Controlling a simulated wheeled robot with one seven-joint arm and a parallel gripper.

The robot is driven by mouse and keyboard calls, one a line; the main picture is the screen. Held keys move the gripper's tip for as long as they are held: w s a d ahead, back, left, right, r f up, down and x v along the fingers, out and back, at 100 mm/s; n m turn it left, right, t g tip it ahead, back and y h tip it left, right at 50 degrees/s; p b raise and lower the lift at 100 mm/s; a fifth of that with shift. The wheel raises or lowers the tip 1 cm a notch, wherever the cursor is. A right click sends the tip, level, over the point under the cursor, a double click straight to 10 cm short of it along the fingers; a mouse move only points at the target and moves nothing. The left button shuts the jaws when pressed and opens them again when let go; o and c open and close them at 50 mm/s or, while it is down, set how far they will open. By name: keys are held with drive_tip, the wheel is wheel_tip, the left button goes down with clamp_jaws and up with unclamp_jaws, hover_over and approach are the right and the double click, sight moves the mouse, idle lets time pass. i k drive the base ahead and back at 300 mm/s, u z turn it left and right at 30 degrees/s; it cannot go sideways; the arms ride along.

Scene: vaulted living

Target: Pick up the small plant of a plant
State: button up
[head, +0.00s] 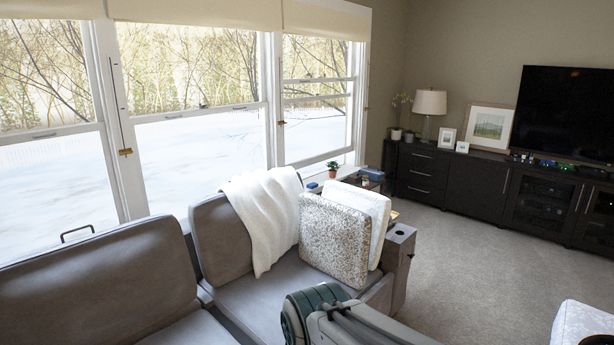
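A small potted plant (332,169) with green leaves and a reddish-brown pot stands beyond the sofa, by the window's right end. It appears to be on a small side table, partly hidden behind the pillows. Other small plants stand on the dark cabinet at the back: a tall one with pale flowers (401,103) and a low one in a light pot (409,134). My arm shows at the bottom centre, over the sofa's front edge, far from these plants. My gripper is outside the view.
A grey sofa (222,241) with a white throw (263,210) and two pillows (335,240) lies between me and the small plant. Books (371,173) lie close to it. Carpet (463,262) is clear on the right. The cabinet (470,185) holds a lamp, frames and a television.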

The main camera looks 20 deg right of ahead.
sight(333, 174)
drive_tip(key=z, duration=0.2)
drive_tip(key=k, duration=0.45)
drive_tip(key=z, duration=1.25)
drive_tip(key=i, duration=1.6)
drive_tip(key=z, duration=0.3)
drive_tip(key=i, duration=3.1)
drive_tip(key=u, duration=0.15)
drive_tip(key=i, duration=1.6)
drive_tip(key=u, duration=0.95)
drive_tip(key=i, duration=1.75)
drive_tip(key=u, duration=1.2)
drive_tip(key=i, duration=0.95)
drive_tip(key=u, duration=0.25)
